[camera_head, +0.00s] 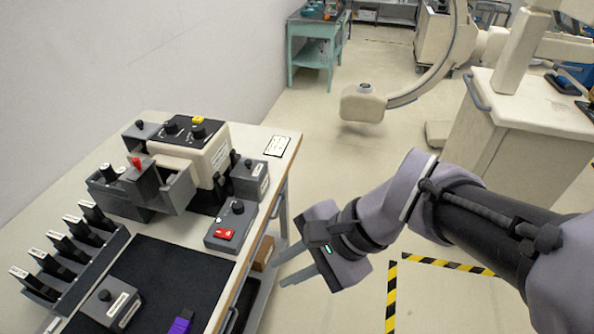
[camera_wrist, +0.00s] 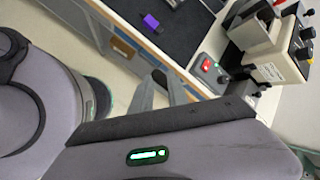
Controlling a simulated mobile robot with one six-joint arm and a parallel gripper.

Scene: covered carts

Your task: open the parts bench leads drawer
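The parts bench (camera_head: 180,225) stands at the left with its front edge facing my arm. No label there is readable, so I cannot tell which drawer is the leads drawer. In the head view a handle (camera_head: 231,319) shows low on the bench front. My gripper (camera_head: 280,267) is beside the bench front, fingers apart and empty, pointing toward it. Its fingers also show in the wrist view (camera_wrist: 160,85).
On the bench are a beige device (camera_head: 185,150), a grey box with a red switch (camera_head: 228,228), a black mat (camera_head: 150,285), and a purple item (camera_head: 181,322). A brown box (camera_head: 263,252) sits under the top. A beige cart (camera_head: 510,140) stands right; the floor between is clear.

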